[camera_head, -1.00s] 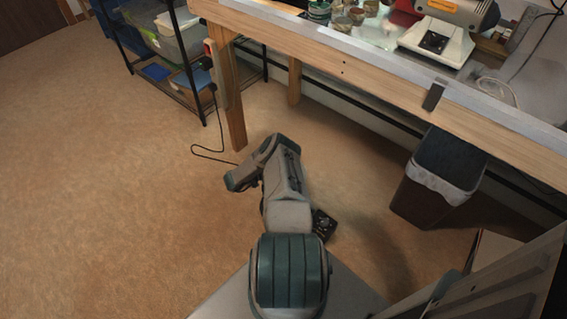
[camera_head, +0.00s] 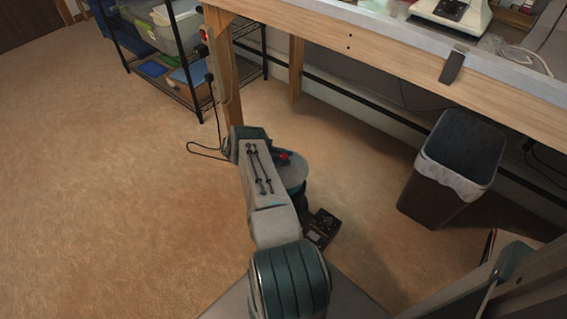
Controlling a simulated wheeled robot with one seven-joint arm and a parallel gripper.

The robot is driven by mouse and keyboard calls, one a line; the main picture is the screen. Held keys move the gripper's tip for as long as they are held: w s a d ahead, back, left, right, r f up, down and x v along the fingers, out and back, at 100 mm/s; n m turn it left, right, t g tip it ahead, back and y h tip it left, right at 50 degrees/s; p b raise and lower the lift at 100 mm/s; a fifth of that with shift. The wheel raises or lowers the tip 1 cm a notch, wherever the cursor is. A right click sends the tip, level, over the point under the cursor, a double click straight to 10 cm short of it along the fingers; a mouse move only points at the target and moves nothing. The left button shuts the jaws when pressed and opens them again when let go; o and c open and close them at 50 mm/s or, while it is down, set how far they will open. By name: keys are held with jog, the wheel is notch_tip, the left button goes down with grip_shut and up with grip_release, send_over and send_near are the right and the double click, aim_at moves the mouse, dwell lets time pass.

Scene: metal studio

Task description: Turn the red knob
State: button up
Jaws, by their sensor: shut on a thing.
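A small red-orange part (camera_head: 205,36) shows at the upper left, on a grey strip fixed to the table's front wooden leg. It is too small to tell if it is the knob. Another small red piece (camera_head: 282,157) shows beside my arm, next to a pale blue-grey round part, partly covered by the arm. I cannot tell whether it belongs to my arm. My arm reaches from the bottom middle up towards the table leg and bends there. Its far end is hidden behind its own links, so my gripper and its fingers do not show.
The wooden workbench (camera_head: 400,62) runs across the top right. A dark bin (camera_head: 430,200) with a white liner stands under it. A wire shelf with tubs (camera_head: 178,32) stands at the upper left, near a black cable (camera_head: 208,153). The floor (camera_head: 100,200) at left is clear.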

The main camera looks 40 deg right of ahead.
jog(key=shift+f+m+g+y+b, duration=0.2)
jog(key=shift+m+g+y+b, duration=0.3)
jog(key=shift+b, duration=1.3)
jog(key=shift+f+m+g+y+b, duration=0.2)
jog(key=shift+m+y+b, duration=0.5)
jog(key=shift+b, duration=1.05)
jog(key=shift+s+r+y+b, duration=0.15)
jog(key=shift+r+y+b, duration=0.15)
jog(key=shift+y+b, duration=0.5)
jog(key=o, duration=1)
